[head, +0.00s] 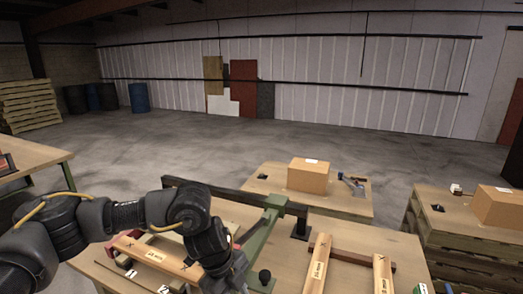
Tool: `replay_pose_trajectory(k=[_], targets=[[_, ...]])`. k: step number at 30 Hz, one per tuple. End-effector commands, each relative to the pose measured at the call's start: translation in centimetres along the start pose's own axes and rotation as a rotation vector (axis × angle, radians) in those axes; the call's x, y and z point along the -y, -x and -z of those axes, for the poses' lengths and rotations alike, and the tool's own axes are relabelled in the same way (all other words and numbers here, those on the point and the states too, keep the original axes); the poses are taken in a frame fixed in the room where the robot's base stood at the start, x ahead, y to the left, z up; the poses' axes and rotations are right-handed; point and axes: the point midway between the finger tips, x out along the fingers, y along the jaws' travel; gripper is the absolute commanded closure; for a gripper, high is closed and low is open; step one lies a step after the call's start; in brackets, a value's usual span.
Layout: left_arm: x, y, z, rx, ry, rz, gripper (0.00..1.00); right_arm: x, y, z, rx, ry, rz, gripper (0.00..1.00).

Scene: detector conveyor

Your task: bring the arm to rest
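My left arm (120,215) reaches in from the left, over the near workbench, and bends downward. My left gripper (236,278) hangs low over the bench, beside a green metal bracket (264,228). Its fingertips are not clear, so I cannot see whether it is open or shut, or whether it holds anything. My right arm and gripper are not in view.
Labelled wooden pieces (318,262) lie on the near bench, and others sit under my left arm. A dark rail (235,196) runs along its back edge. Behind stand a cardboard box (309,177) and, at the right, another box (498,206). Open floor (330,143) lies beyond.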

Motion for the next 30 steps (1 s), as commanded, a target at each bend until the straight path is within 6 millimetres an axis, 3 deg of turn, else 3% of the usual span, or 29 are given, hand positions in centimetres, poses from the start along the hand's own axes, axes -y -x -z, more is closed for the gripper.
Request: replay_pose_trajectory(k=[3, 8, 9, 12, 15, 19, 23, 26, 30], targets=[[0.1, -2.9, 4.3, -0.118, -0.055, 0.069, 0.71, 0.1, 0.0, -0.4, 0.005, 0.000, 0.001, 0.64], [0.8, -5.7, 11.7, -0.327, -0.077, 0.245, 0.71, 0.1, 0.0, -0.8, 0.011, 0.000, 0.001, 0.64], [1.0, -5.9, 13.7, -0.387, -0.061, 0.305, 0.71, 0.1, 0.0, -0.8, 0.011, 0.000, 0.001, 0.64], [1.9, -5.4, 17.1, -0.511, 0.028, 0.464, 0.71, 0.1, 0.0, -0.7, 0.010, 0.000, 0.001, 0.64], [2.5, -4.3, 18.2, -0.592, 0.180, 0.611, 0.71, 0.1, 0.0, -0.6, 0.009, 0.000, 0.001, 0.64], [2.5, -3.2, 16.0, -0.620, 0.453, 0.762, 0.71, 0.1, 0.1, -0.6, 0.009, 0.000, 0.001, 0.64], [0.2, -3.9, 10.7, -0.558, 0.785, 0.843, 0.71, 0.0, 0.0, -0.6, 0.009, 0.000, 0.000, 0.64], [-3.9, -5.5, 5.7, -0.457, 1.055, 0.847, 0.71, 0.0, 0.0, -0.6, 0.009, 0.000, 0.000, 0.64], [-12.4, -8.4, -0.1, -0.271, 1.396, 0.775, 0.71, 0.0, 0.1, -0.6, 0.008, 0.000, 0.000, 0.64]])
